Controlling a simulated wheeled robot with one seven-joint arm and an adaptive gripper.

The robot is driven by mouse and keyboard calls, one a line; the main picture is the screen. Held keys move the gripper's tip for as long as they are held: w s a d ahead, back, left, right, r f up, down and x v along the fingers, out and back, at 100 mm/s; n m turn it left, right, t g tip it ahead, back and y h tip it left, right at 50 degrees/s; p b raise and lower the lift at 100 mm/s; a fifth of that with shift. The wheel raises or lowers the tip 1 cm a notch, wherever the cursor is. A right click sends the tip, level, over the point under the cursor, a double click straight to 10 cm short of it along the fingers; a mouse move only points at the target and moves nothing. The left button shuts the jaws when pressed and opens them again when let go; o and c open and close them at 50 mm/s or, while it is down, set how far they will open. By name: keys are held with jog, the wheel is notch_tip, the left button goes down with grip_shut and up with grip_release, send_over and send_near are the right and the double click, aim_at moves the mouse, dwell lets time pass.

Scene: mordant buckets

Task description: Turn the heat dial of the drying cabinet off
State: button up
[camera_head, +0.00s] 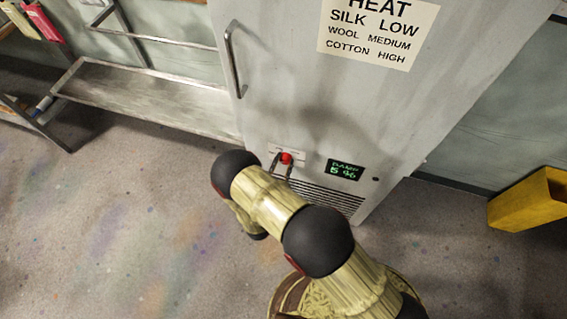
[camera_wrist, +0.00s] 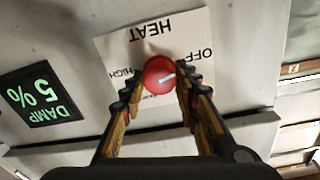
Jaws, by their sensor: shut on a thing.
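The drying cabinet (camera_head: 285,80) is a tall grey cabinet at the middle of the head view. Its heat dial (camera_head: 286,158) is a small red knob low on the front, on a pale label plate.
A lit display (camera_head: 345,169) reading DAMP 5 with a percent sign sits right of the dial. A vent grille is below it. The cabinet handle (camera_head: 234,60) is at upper left. A metal shelf (camera_head: 150,95) stands left, a yellow box (camera_head: 530,210) right. The floor is open.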

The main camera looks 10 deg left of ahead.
dwell(0.4)
jog(key=o, duration=1.1)
jog(key=shift+o, duration=0.2)
jog(key=s+a, duration=0.1)
jog(key=s, duration=1.1)
jog(key=shift+a+f, duration=0.15)
jog(key=shift+a, duration=0.05)
